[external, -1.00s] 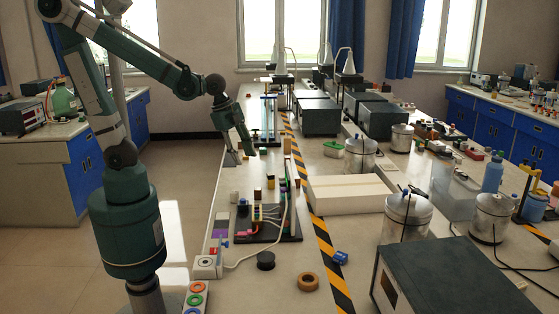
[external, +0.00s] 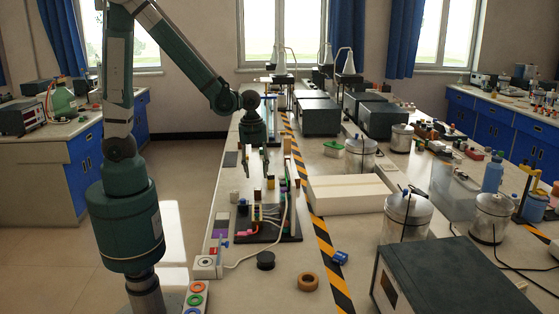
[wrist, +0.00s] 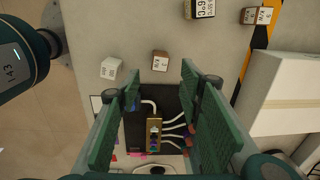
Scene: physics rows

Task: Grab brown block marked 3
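My gripper (external: 254,170) points down over the bench, open and empty, with its fingers well apart; both fingers also show in the wrist view (wrist: 160,80). A small brown block (wrist: 160,61) with a pale marked face lies just beyond the fingertips in the wrist view, centred between them and not touching. It also shows below my gripper in the external view (external: 257,194). Another brown block (wrist: 255,15) with pale marked faces lies at the top right of the wrist view. The markings on both are too small to read surely, so I cannot tell which is 3.
A white block (wrist: 110,68) lies left of the nearer brown block. A black-and-yellow block (wrist: 200,8) lies beyond it. A dark board with wires (external: 268,235) lies close in front. A long white box (external: 350,195) stands to the right.

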